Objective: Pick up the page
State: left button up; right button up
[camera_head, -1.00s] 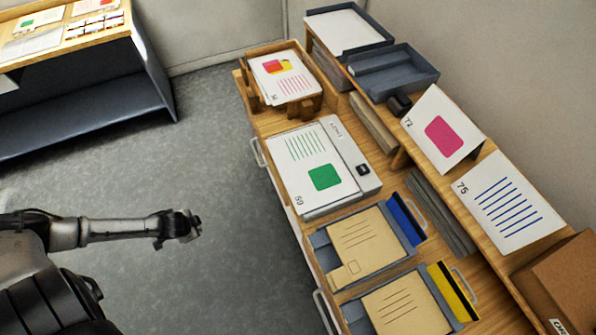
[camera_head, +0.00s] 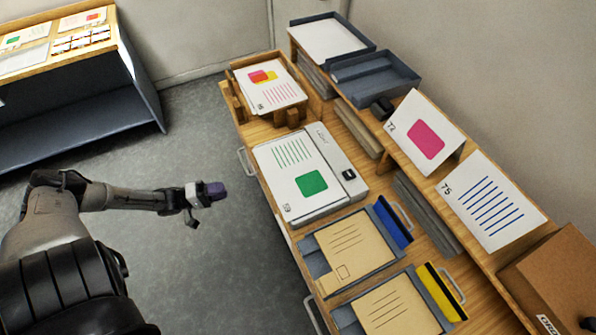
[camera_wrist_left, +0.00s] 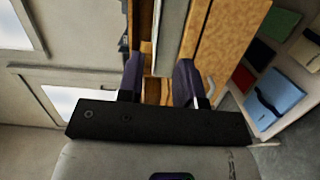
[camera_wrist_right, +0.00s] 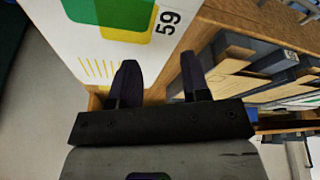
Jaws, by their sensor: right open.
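A white page (camera_head: 291,182) with green lines and a green square lies on the flat light box on the wooden desk. My left gripper (camera_head: 216,191) hangs over the floor, left of the desk and apart from that page. In the left wrist view its fingers (camera_wrist_left: 160,78) are spread with nothing between them. In the right wrist view my right gripper (camera_wrist_right: 156,78) is open, with its fingers beside a white page (camera_wrist_right: 175,32) marked 59 with yellow and green shapes. I cannot tell whether they touch it. The right gripper is not clearly shown in the head view.
More pages lie on a wooden stand (camera_head: 292,117) and on the raised shelf, marked 72 (camera_head: 405,115) and 75 (camera_head: 475,185). Grey trays (camera_head: 375,92) stand behind. Tan folders (camera_head: 348,248) lie in front. A cardboard box (camera_head: 555,270) fills the right corner.

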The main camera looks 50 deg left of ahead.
jog(key=shift+a+f+b, duration=0.2)
jog(key=shift+f+b, duration=0.3)
jog(key=shift+f, duration=0.25)
pick_arm(q)
jog(key=x, duration=1.4)
jog(key=shift+n, duration=0.3)
pick_arm(e)
jog(key=shift+d, duration=0.15)
pick_arm(q)
jog(key=shift+s, duration=0.1)
grip_shut()
